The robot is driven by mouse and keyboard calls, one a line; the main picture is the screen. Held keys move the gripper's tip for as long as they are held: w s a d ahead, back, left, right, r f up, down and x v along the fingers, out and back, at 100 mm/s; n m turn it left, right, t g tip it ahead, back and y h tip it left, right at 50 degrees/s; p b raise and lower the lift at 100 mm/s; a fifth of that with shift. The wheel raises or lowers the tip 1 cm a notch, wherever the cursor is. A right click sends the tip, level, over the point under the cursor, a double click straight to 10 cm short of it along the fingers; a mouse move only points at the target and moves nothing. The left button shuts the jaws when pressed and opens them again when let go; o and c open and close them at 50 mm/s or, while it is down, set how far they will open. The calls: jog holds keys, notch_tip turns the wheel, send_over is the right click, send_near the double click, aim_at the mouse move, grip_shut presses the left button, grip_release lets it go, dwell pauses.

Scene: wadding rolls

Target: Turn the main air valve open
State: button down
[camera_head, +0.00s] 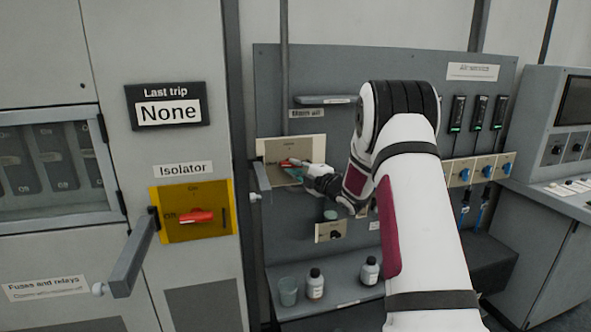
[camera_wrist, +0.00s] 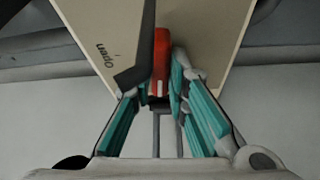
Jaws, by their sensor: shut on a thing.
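The main air valve is a red handle (camera_head: 288,161) on a cream plate (camera_head: 268,149), under a "Main air" label on the grey panel. In the head view the handle lies nearly level, and my gripper (camera_head: 302,165) reaches it from the right. In the wrist view the red handle (camera_wrist: 160,62) stands between the teal fingers of my gripper (camera_wrist: 161,92), which are shut on it. The word "Open" shows on the cream plate (camera_wrist: 203,25) to the left of the handle. A dark grey bar crosses in front of part of the plate there.
A yellow isolator plate (camera_head: 223,222) with a red switch and a grey lever (camera_head: 131,258) stands out at the left. A shelf below holds a cup (camera_head: 288,291) and two bottles (camera_head: 315,284). Blue valves (camera_head: 487,172) line the right. A console (camera_head: 562,125) stands far right.

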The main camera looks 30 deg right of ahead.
jog(key=m, duration=0.1)
jog(key=m+t+b, duration=0.1)
jog(key=m, duration=0.1)
jog(key=m+b, duration=0.1)
jog(key=shift+f+m+t+h, duration=0.3)
jog(key=shift+t, duration=0.1)
jog(key=shift+w+a+f+m+t+h+b, duration=0.2)
jog(key=shift+m+h+b, duration=0.9)
jog(key=shift+m, duration=1.65)
jog(key=shift+s+a+r+m+t+h+b, duration=0.25)
jog(key=shift+m+h+b, duration=0.9)
jog(key=shift+m, duration=1.55)
jog(key=shift+w+d+f+m+t+h+b, duration=0.15)
jog(key=shift+m+t+h+b, duration=0.35)
jog(key=shift+m+h, duration=1.65)
jog(key=shift+a+m+g+y, duration=0.1)
jog(key=shift+m+g+y, duration=0.25)
jog(key=shift+m, duration=0.65)
jog(key=c, duration=1.6)
grip_release()
jog(key=shift+y, duration=0.25)
jog(key=shift+o, duration=0.2)
